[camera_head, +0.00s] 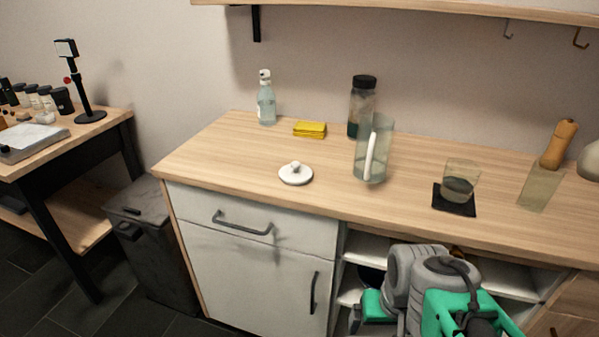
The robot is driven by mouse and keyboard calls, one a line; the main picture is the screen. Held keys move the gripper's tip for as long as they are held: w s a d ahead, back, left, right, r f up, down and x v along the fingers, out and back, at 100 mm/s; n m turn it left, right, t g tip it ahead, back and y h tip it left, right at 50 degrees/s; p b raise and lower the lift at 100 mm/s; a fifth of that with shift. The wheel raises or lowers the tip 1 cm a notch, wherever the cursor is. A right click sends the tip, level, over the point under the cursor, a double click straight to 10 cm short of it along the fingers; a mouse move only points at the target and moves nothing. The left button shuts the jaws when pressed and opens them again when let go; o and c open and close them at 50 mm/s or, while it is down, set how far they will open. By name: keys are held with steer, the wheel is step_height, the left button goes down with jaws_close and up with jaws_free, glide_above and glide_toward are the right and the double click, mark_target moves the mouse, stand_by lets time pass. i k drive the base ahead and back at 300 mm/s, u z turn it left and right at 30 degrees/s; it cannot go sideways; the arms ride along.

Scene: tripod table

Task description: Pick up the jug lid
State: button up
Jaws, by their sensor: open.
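The jug lid (295,175) is a white disc with a small round knob on top. It lies flat, knob up, on the wooden counter (235,160), near the front edge and left of the middle. The clear jug (361,160) with a white handle stands upright and open to the right of the lid, apart from it. Grey and green links of my arm show at the bottom right, below the counter edge. My gripper's fingers are not in view, and nothing touches the lid.
Behind the lid are a yellow sponge (310,129), a spray bottle (266,103) and a dark-capped bottle (360,110). To the right, a glass (460,179) stands on a black coaster (453,206). A shelf (400,6) overhangs the back. Counter around the lid is clear.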

mark_target(295, 173)
steer(key=z, duration=0.3)
steer(key=k, duration=0.35)
steer(key=u, duration=1.4)
steer(key=i, duration=1)
steer(key=u, duration=0.1)
